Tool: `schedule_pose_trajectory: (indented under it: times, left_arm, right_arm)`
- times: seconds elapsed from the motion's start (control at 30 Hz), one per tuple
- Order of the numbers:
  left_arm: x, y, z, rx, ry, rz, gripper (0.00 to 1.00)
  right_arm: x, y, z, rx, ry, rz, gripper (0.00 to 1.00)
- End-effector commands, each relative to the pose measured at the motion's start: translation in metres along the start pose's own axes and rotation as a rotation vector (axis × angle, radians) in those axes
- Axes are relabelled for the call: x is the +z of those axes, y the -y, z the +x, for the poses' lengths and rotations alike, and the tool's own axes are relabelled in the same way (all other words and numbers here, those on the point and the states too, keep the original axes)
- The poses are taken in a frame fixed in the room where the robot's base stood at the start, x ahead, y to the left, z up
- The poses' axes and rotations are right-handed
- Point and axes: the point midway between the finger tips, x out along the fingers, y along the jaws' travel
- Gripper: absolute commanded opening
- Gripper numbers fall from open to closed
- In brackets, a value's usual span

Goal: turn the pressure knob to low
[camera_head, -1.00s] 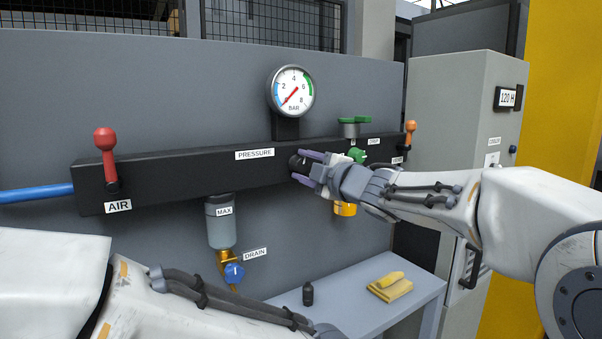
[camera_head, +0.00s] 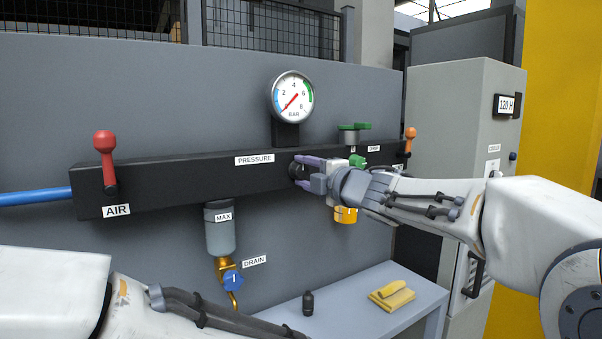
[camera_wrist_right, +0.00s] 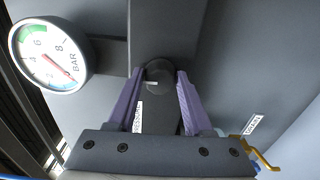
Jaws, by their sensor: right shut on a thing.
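The pressure knob (camera_head: 295,170) is a black round knob on the front of the black manifold bar (camera_head: 190,178), right of the PRESSURE label (camera_head: 254,159). In the right wrist view the knob (camera_wrist_right: 159,75) sits between the purple fingertips. My right gripper (camera_head: 304,171) is shut on the knob, with its fingers on either side; it also shows in the right wrist view (camera_wrist_right: 160,84). The gauge (camera_head: 292,97) above reads near the low end of its dial, its red needle pointing down-left. My left gripper is out of view; only its arm shows at lower left.
A red AIR lever (camera_head: 105,155) stands at the bar's left end and an orange lever (camera_head: 409,140) at its right. A green valve (camera_head: 353,132) is close to my right gripper. A filter bowl (camera_head: 220,232) hangs below. A bench (camera_head: 350,312) holds yellow cloths (camera_head: 391,294) and a small black bottle (camera_head: 308,303).

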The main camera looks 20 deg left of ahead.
Motion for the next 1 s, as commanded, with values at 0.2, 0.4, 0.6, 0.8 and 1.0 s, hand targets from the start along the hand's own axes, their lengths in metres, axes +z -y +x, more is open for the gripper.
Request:
schedule_pose_trajectory:
  times: [0.2,0.4,0.6,0.8,1.0]
  left_arm:
    - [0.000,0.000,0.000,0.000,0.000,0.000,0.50]
    - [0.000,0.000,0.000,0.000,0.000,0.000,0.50]
    - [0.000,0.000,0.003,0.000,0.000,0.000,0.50]
    - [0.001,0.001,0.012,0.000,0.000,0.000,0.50]
    - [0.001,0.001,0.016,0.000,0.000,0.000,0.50]
  right_arm:
    - [0.003,0.004,0.000,-0.008,0.007,0.000,0.75]
    - [0.000,0.002,0.001,-0.004,0.002,0.000,0.75]
    - [0.000,0.001,-0.008,-0.001,0.001,0.000,0.75]
    - [0.001,0.002,-0.045,-0.001,0.003,-0.001,0.75]
    - [0.001,0.002,-0.082,-0.002,0.004,-0.001,0.75]
